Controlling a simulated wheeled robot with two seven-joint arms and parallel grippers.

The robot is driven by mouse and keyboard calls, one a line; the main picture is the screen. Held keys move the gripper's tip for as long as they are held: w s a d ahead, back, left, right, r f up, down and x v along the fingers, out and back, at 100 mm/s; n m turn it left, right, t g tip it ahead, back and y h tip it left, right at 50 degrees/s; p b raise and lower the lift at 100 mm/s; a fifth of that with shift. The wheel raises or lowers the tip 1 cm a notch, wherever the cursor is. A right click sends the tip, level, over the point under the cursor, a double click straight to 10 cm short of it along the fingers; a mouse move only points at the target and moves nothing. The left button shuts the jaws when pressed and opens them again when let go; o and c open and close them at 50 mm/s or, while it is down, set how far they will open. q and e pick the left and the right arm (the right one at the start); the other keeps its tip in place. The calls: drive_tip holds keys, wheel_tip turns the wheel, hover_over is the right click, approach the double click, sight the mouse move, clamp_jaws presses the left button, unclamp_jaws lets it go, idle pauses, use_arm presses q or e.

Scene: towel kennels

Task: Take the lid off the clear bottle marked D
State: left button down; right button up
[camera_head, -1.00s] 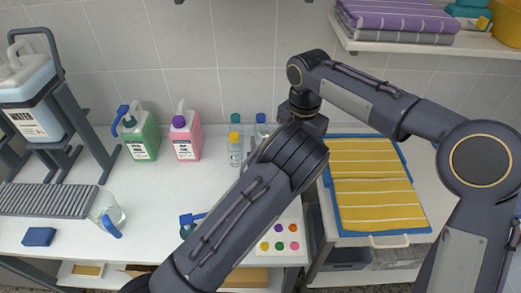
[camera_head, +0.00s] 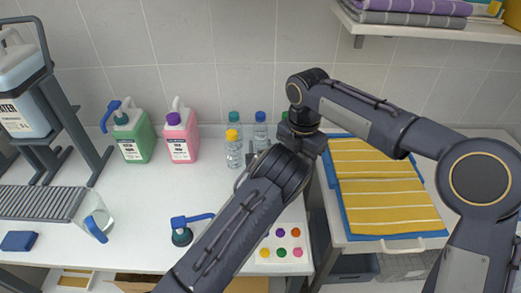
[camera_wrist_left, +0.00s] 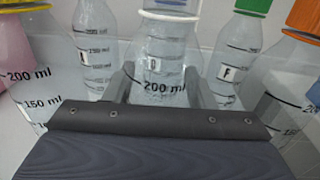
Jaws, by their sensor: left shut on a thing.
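In the left wrist view the clear bottle marked D (camera_wrist_left: 166,60) stands upright in the middle, with a white ring at its neck. A bit of blue shows above the ring at the picture's top edge; I cannot tell whether it is this bottle's lid. My left gripper (camera_wrist_left: 161,82) is shut on bottle D, one finger on each side of its body. In the head view its fingers (camera_head: 251,157) are small and partly hidden by my left arm.
Bottle A (camera_wrist_left: 88,55) and green-capped bottle F (camera_wrist_left: 238,50) stand behind D. An orange-capped bottle (camera_wrist_left: 300,75) is close on the right. A yellow-capped bottle (camera_head: 233,150), green jug (camera_head: 133,135) and pink jug (camera_head: 181,140) stand leftward. The counter's (camera_head: 130,210) middle-left is mostly clear.

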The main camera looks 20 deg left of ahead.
use_arm(q)
drive_tip(key=shift+f, duration=0.15)
drive_tip(key=c, duration=0.6)
unclamp_jaws()
